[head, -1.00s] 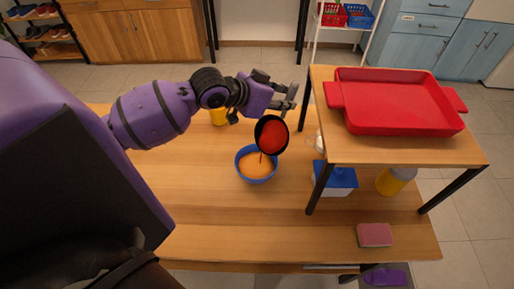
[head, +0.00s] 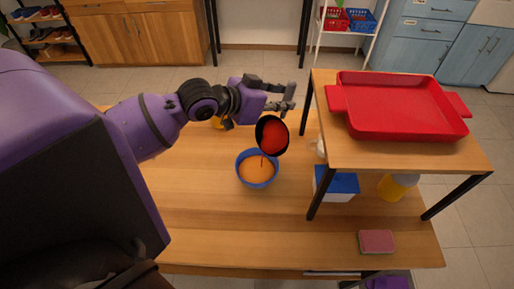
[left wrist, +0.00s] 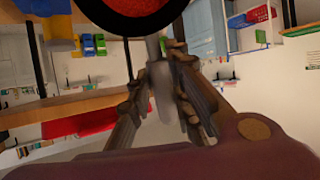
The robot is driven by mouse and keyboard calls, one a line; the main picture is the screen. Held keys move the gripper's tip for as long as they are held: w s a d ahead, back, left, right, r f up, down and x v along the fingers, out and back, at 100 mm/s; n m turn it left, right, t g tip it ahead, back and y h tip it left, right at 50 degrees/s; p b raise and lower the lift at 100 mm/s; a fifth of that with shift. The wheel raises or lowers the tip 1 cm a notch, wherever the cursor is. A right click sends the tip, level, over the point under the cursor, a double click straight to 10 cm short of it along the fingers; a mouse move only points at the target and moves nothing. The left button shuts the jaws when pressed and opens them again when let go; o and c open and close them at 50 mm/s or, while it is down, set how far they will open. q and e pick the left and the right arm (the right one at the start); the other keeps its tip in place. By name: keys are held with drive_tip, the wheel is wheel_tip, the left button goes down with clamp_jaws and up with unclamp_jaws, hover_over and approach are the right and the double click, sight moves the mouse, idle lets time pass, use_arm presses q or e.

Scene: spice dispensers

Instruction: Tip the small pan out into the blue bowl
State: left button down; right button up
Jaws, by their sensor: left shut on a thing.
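My left gripper (head: 290,98) is shut on the handle of the small pan (head: 273,136). The pan is dark outside with red inside, and it is steeply tilted above the blue bowl (head: 243,176), apart from it. A thin dark red streak runs from the pan's lower rim towards the bowl. The bowl stands upright on the table and holds something orange. In the left wrist view the pan (left wrist: 130,8) shows at the top edge, with its handle between my fingers. A purple and black part at the bottom edge of the head view may be my right gripper (head: 372,284); its jaws are unclear.
A raised wooden shelf (head: 385,152) with a red tray (head: 400,105) stands close right of the pan. Below it are a blue-lidded box (head: 337,184) and a yellow container (head: 393,188). A pink sponge (head: 377,241) lies at the front right. The table's front middle is clear.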

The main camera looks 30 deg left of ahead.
use_arm(q)
drive_tip(key=shift+s+a+f, duration=0.1)
drive_tip(key=shift+s+f, duration=0.05)
drive_tip(key=shift+f, duration=0.15)
drive_tip(key=shift+r, duration=0.3)
drive_tip(key=shift+s+f, duration=0.1)
drive_tip(key=shift+s, duration=0.05)
drive_tip(key=shift+s+a+t+b, duration=0.1)
drive_tip(key=shift+s+t+b, duration=0.15)
drive_tip(key=shift+t+b, duration=0.1)
drive_tip(key=shift+s, duration=0.1)
drive_tip(key=shift+s+a+r+t+h+b, duration=0.1)
drive_tip(key=shift+s+r+t+h+b, duration=0.1)
drive_tip(key=shift+s+t+b, duration=0.3)
drive_tip(key=shift+s+a+r+t+h+b, duration=0.1)
drive_tip(key=shift+s+r+t, duration=0.1)
drive_tip(key=shift+s, duration=0.45)
drive_tip(key=shift+s, duration=0.1)
